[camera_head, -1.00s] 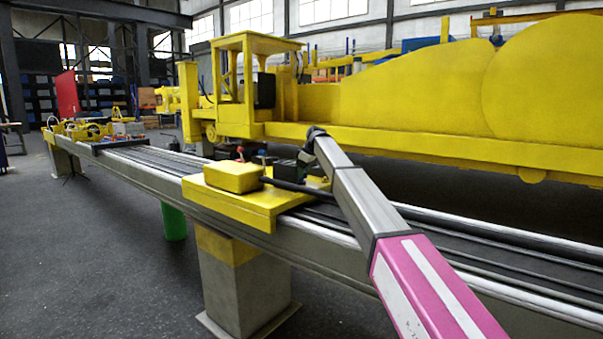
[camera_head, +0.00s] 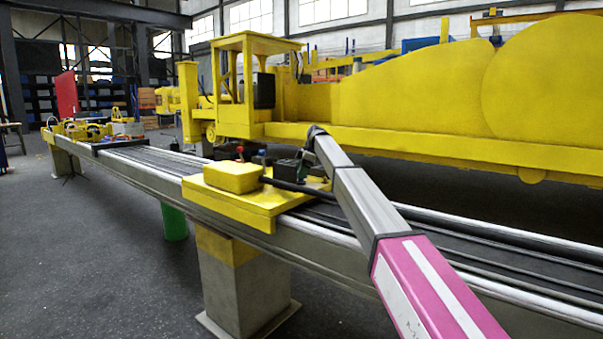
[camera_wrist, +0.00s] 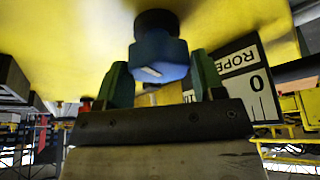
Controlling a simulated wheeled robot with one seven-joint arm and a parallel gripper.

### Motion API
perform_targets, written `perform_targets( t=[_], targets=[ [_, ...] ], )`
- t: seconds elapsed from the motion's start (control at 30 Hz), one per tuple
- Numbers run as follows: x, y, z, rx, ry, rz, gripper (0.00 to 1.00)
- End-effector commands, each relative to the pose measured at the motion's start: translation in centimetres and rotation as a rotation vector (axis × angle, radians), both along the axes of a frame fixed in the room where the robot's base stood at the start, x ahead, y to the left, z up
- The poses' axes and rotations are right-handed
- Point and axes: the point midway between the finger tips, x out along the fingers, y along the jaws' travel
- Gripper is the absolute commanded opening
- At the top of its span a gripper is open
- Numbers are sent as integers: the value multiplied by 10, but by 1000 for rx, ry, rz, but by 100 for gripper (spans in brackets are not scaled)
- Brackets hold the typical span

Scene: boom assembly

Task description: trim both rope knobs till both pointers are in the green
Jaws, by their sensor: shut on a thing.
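A blue knob (camera_wrist: 160,55) with a white mark on its face sits between the green fingers of my gripper (camera_wrist: 160,80) in the wrist view. My gripper is shut on it. A red knob (camera_wrist: 86,104) shows partly behind the left finger. A white scale plate (camera_wrist: 240,75) lettered ROPE with a 0 and tick marks is partly hidden by the right finger. No pointer or green band can be made out. In the head view, small red (camera_head: 240,150) and blue (camera_head: 262,153) parts stand behind the yellow box (camera_head: 233,177).
The yellow box stands on a yellow carriage plate (camera_head: 235,208) across a long grey rail beam (camera_head: 350,255). A large yellow boom machine (camera_head: 420,90) stands behind the beam. A green bin (camera_head: 174,221) stands under the beam. The floor at left is open.

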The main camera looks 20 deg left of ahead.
Motion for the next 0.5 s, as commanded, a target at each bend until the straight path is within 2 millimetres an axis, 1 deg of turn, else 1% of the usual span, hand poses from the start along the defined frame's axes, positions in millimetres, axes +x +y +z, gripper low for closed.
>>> perform_targets(
  t=[0.33, 0.37, 0.4, 0.5],
  targets=[
    [0, 0, 0, -1, 0, 0, 39],
    [0, 0, 0, -1, 0, 0, 72],
    [0, 0, 0, -1, 0, 0, 85],
    [0, 0, 0, -1, 0, 0, 86]
  ],
)
